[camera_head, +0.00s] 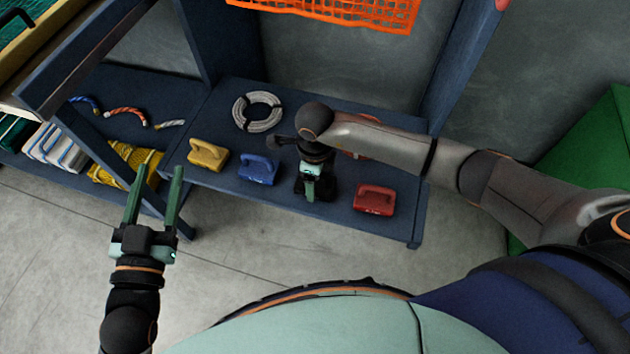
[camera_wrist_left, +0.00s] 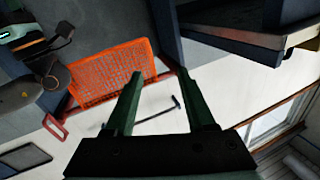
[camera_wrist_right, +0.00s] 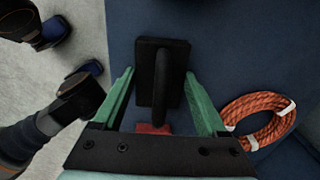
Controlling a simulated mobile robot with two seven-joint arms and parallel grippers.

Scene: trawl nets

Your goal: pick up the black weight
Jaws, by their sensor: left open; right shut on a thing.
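The black weight (camera_head: 325,189) stands on the dark blue shelf (camera_head: 400,226), between a blue and a red weight. My right gripper (camera_head: 310,183) is over it from above and hides much of it. In the right wrist view, the black weight (camera_wrist_right: 147,92) with its handle lies between the fingers of my right gripper (camera_wrist_right: 160,95), which is shut on it. I cannot tell whether the weight is clear of the shelf. My left gripper (camera_head: 155,184) is open and empty, in front of the shelf's left end; it also shows in the left wrist view (camera_wrist_left: 163,88).
A yellow weight (camera_head: 207,154), the blue weight (camera_head: 258,169) and the red weight (camera_head: 374,200) stand along the shelf's front. A grey rope coil (camera_head: 257,112) lies behind. An orange rope coil (camera_wrist_right: 262,118) lies beside the black weight. An orange net crate (camera_head: 345,12) is above.

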